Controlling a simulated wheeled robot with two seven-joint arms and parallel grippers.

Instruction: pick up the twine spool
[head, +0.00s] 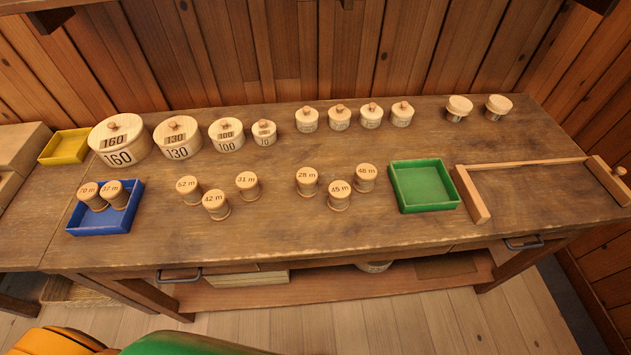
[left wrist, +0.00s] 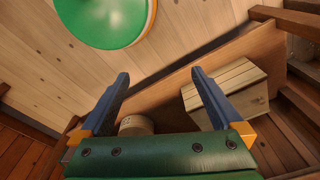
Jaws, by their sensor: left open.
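Several wooden spools with lengths marked on top stand on the workbench. A 52 m spool (head: 189,189), a 42 m spool (head: 215,205) and a 31 m spool (head: 247,186) form one group. A 28 m spool (head: 307,182), a 45 m spool (head: 339,196) and a 48 m spool (head: 365,178) form another. Two more stand in the blue tray (head: 104,229). I cannot tell which is the twine spool. My left gripper (left wrist: 160,73) is open and empty in the left wrist view, away from the spools. My right gripper is not in view.
Lidded round boxes, the largest marked 160 (head: 119,147), line the back. A green tray (head: 424,186) is empty; a yellow tray (head: 64,147) sits far left. A wooden frame (head: 525,162) lies right. In the left wrist view, a wooden box (left wrist: 227,91) sits on the lower shelf.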

